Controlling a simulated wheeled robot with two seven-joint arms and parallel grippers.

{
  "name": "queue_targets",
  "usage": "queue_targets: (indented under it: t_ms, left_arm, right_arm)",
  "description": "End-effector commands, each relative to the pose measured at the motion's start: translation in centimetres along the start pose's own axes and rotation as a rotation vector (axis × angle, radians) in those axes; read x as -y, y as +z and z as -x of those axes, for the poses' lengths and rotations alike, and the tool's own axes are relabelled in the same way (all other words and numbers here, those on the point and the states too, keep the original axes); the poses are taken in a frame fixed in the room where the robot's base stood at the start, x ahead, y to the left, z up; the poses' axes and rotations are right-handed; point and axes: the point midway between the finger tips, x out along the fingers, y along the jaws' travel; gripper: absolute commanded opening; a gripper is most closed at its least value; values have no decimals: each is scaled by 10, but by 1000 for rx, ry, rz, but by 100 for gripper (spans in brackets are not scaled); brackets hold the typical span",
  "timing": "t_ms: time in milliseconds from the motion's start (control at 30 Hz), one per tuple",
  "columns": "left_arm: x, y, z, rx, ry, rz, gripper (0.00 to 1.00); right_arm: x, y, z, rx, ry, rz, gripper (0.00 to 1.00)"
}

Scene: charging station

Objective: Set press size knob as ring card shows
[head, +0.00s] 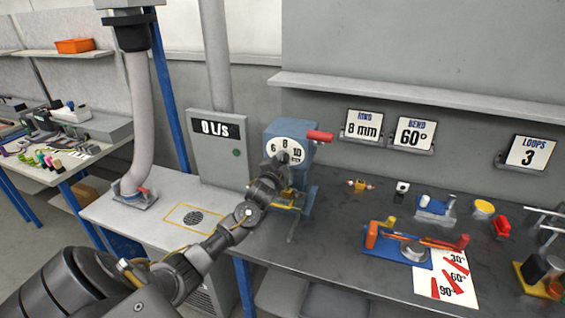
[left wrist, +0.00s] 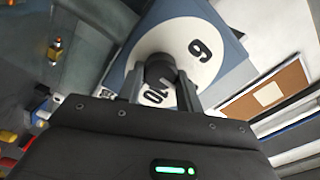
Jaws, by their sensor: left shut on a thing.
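The blue press (head: 304,130) stands at the back of the grey bench, with a white dial marked 6, 8 and 10 on its front. My left gripper (head: 277,165) is at the dial, shut on the dark round size knob (left wrist: 160,68). In the left wrist view, the knob sits between the two fingers, in front of the white dial face (left wrist: 207,68); the 6 and 10 show there. I cannot tell where the knob points. The ring card (head: 362,126) on the wall reads 8 mm. My right gripper is not in view.
Cards for bend, 60° (head: 413,134), and loops, 3 (head: 527,152), stand right of the ring card. A red press handle (head: 320,136) juts right. A blue and orange bending tool (head: 402,246) and an angle sheet (head: 447,285) lie on the bench's right half.

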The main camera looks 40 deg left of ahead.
Motion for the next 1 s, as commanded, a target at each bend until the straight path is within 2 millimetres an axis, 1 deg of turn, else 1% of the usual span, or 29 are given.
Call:
queue_targets:
  t_ms: [33, 200, 467, 567, 667, 1000]
  left_arm:
    - [0, 0, 0, 0, 1, 0, 37]
    - [0, 0, 0, 0, 0, 1, 57]
    - [0, 0, 0, 0, 0, 1, 57]
    - [-1, 0, 6, -1, 0, 1, 57]
    - [-3, 1, 18, -1, 0, 0, 57]
    - [-3, 1, 82, -2, 1, 1, 57]
  right_arm:
    - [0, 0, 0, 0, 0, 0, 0]
    - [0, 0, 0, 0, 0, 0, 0]
    - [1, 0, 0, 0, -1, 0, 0]
    - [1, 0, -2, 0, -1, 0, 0]
    - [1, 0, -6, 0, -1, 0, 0]
    - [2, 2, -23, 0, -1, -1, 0]
